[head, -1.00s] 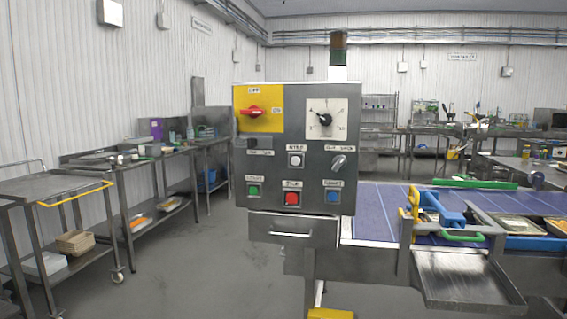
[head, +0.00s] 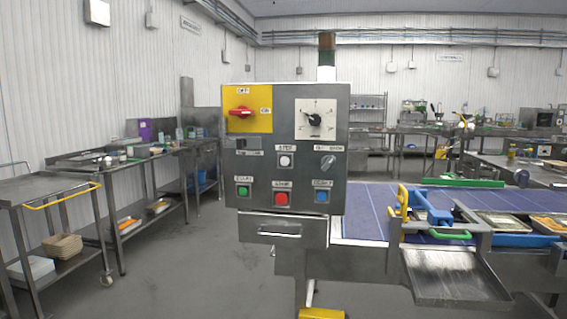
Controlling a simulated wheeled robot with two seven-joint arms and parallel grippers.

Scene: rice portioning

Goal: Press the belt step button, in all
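A grey control panel (head: 263,172) stands upright ahead, left of the blue belt (head: 369,203). It carries a white button (head: 285,160) in the middle, and a green button (head: 243,191), a red button (head: 281,199) and a blue button (head: 321,197) along the bottom. Small labels sit above the buttons, too blurred to read surely, so I cannot tell which is the step button. A red rotary switch (head: 240,112) sits on a yellow plate, with a white dial (head: 316,119) to its right. Neither of my grippers shows.
A yellow-handled cart (head: 62,196) and steel tables line the left wall. A steel tray (head: 456,277) juts out in front of the belt at right. Food trays (head: 503,224) sit at the far right. The floor (head: 190,262) left of the panel is clear.

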